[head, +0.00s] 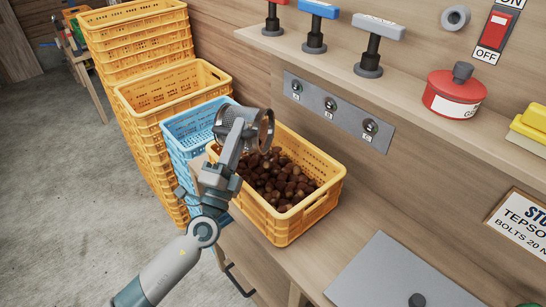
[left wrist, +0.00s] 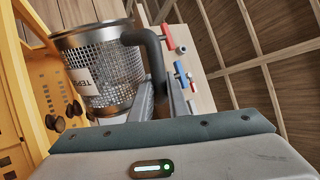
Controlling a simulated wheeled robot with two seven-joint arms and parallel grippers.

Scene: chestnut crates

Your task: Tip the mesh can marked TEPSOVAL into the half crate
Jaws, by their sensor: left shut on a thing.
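The mesh can (head: 250,142) is a metal cylinder with a dark handle, held tilted on its side above the back left part of the half crate (head: 285,228). In the left wrist view the can (left wrist: 108,78) shows a white label reading "TEP", the rest cut off, and its mesh looks mostly see-through. My left gripper (head: 239,135) is shut on the can at its handle. The half crate is yellow and holds a heap of brown chestnuts (head: 285,182). A few chestnuts (left wrist: 70,109) show beside the can in the wrist view; I cannot tell whether they are falling. My right gripper is not in view.
A blue crate (head: 190,128) and tall stacks of yellow crates (head: 165,105) stand left of the bench. A shelf above holds T-handled tools (head: 371,50) and a red tin (head: 455,95). A grey plate (head: 390,275) lies on the bench at right.

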